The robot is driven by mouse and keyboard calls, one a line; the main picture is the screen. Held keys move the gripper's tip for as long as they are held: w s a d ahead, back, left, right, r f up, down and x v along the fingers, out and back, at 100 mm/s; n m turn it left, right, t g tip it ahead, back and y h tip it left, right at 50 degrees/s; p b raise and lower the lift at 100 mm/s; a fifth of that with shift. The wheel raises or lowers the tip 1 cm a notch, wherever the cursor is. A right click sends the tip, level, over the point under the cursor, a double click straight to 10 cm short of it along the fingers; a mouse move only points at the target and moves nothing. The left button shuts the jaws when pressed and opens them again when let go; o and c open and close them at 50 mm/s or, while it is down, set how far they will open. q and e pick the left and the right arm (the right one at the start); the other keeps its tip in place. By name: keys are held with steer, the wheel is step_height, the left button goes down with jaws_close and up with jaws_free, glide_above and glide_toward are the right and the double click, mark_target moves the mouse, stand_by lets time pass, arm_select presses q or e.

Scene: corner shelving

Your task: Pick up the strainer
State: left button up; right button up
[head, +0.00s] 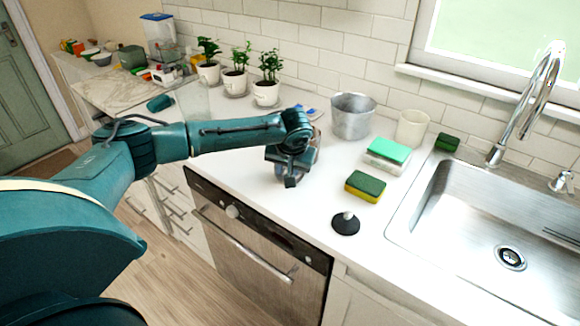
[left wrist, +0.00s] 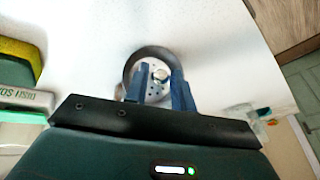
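The strainer (head: 345,224) is a small dark disc with a pale knob, lying on the white counter near its front edge. In the left wrist view the strainer (left wrist: 160,74) shows a dark rim, a perforated middle and a metal knob; the fingers partly cover its rim. My left gripper (head: 290,182) is over the counter, left of and behind the strainer, apart from it in the head view. In the left wrist view the two blue fingers (left wrist: 160,88) are spread with nothing held between them. My right gripper is not in view.
A green and yellow sponge (head: 366,186) lies just behind the strainer. A green-topped white box (head: 388,152), metal pot (head: 352,116) and white cup (head: 411,128) stand further back. The sink (head: 480,230) is at right. Potted plants (head: 267,92) line the wall.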

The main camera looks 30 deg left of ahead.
arm_select(q)
steer(key=shift+w+a+f, duration=0.2)
steer(key=shift+w+f, duration=0.1)
steer(key=shift+f, duration=0.35)
steer(key=shift+c, duration=0.4)
jaws_close()
